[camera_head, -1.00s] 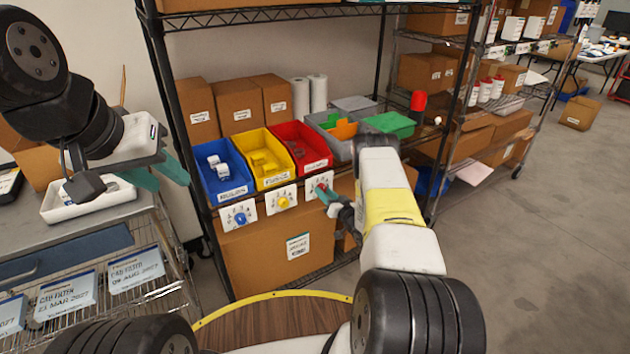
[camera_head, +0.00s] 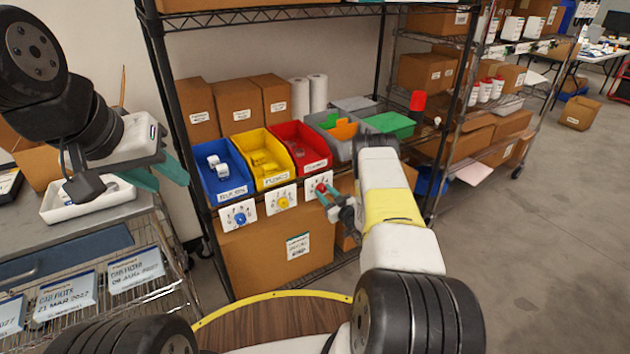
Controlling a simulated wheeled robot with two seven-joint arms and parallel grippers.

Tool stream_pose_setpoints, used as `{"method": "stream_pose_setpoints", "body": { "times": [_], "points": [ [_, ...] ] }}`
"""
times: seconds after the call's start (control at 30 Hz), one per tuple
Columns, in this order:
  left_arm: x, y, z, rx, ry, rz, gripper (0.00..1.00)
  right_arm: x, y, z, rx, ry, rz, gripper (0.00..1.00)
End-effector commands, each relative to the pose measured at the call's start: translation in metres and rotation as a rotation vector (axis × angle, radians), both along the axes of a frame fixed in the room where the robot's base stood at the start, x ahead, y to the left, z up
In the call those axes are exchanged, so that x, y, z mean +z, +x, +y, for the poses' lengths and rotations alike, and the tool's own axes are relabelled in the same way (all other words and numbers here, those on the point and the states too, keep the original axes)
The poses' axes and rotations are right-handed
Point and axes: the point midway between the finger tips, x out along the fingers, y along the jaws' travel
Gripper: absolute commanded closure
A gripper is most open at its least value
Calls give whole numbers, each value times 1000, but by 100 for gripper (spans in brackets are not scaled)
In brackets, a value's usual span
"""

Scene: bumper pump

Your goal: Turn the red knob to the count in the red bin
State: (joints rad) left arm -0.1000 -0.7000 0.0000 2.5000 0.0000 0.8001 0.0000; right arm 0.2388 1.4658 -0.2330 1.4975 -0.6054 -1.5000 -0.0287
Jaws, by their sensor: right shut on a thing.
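My left gripper (camera_head: 162,174) is at the left, over the cart and away from the bins. Its teal fingers appear spread, with nothing seen between them.
A blue bin (camera_head: 236,191) and a yellow bin (camera_head: 274,180) stand left of the red bin, with a blue knob (camera_head: 240,219) and a yellow knob (camera_head: 283,203) below. A grey bin (camera_head: 345,150) stands right. A black shelf post (camera_head: 181,130) rises between my left gripper and the bins.

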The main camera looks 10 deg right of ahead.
Motion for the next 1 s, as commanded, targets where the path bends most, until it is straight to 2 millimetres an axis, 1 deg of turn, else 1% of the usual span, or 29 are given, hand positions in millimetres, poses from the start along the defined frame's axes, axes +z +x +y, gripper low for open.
{"method": "stream_pose_setpoints", "body": {
  "times": [0.37,0.4,0.47,0.5,0.83,0.93,1.0],
  "points": [
    [0,0,0,0,0,0,64,0,0,0,0,-4,-1,100],
    [0,0,0,0,0,0,64,0,0,0,0,-4,-1,61],
    [0,0,0,0,0,0,64,0,0,0,0,-3,-1,49],
    [0,0,0,0,0,0,64,0,0,0,0,-3,-1,45],
    [0,0,0,0,0,0,64,0,-2,-1,0,-3,0,45],
    [0,0,0,0,0,0,64,-1,-11,-5,-2,-3,1,45],
    [0,0,0,0,0,0,64,-1,-22,-9,-2,-3,2,45]
  ]
}}
